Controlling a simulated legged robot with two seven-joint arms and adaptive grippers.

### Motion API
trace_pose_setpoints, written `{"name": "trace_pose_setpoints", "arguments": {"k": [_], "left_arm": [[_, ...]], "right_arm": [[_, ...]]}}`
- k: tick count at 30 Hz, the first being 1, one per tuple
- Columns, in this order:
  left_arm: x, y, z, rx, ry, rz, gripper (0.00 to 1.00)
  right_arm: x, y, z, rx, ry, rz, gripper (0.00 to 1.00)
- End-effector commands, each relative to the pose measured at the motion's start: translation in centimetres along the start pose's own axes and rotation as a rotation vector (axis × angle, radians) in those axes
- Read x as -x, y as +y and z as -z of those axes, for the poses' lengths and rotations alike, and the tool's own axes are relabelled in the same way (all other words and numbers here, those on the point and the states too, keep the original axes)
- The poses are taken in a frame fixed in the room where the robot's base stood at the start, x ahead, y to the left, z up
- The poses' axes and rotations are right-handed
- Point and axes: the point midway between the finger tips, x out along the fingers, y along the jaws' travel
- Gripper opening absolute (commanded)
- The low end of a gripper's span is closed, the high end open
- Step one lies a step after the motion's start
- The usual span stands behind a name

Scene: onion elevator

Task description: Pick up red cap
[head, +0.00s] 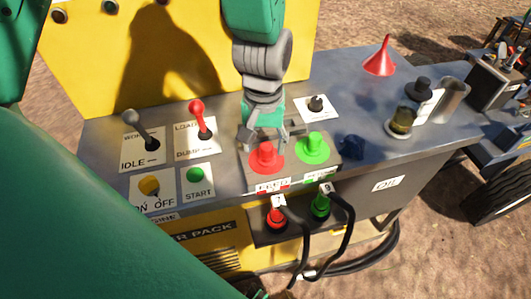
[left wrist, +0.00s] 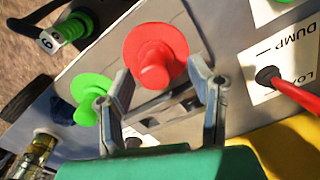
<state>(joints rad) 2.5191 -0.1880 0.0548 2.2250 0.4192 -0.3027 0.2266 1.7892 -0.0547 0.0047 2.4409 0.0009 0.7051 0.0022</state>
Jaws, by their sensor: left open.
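The red cap (head: 266,157) sits upright on the grey panel, a round flange with a knob in its middle. In the left wrist view the red cap (left wrist: 155,55) lies ahead of my fingers, its knob roughly between the tips. My left gripper (head: 266,141) is open just behind the red cap in the head view; its two fingers also show in the left wrist view (left wrist: 160,72). I cannot tell if they touch the cap. A green cap (head: 313,147) sits right beside the red one. My right gripper is not in view.
A red-handled lever (head: 198,118) and a black lever (head: 138,126) stand left of the caps. Red (head: 276,217) and green (head: 320,204) hose connectors are below. A red funnel (head: 380,62) and a small jar (head: 402,121) stand on the grey top at right.

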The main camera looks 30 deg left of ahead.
Motion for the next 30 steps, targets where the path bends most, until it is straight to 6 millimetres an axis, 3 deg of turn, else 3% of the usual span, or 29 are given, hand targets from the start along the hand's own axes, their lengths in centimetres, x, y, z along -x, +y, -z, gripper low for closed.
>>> {"name": "trace_pose_setpoints", "arguments": {"k": [4,13,17,26,30], "left_arm": [[-2.1,0.2,-0.1,-0.002,0.000,0.002,0.48],[-2.5,0.1,-0.1,-0.002,0.003,0.002,0.48],[-2.5,0.1,0.0,-0.002,0.002,0.001,0.04],[-2.5,0.1,0.0,-0.001,0.002,0.001,0.04],[-1.3,0.1,0.0,-0.001,0.005,0.001,0.04]], "right_arm": [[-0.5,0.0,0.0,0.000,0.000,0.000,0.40],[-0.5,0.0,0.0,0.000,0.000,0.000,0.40],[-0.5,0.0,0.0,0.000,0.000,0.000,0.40],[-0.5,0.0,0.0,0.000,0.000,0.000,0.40],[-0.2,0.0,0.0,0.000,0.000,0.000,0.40]]}}
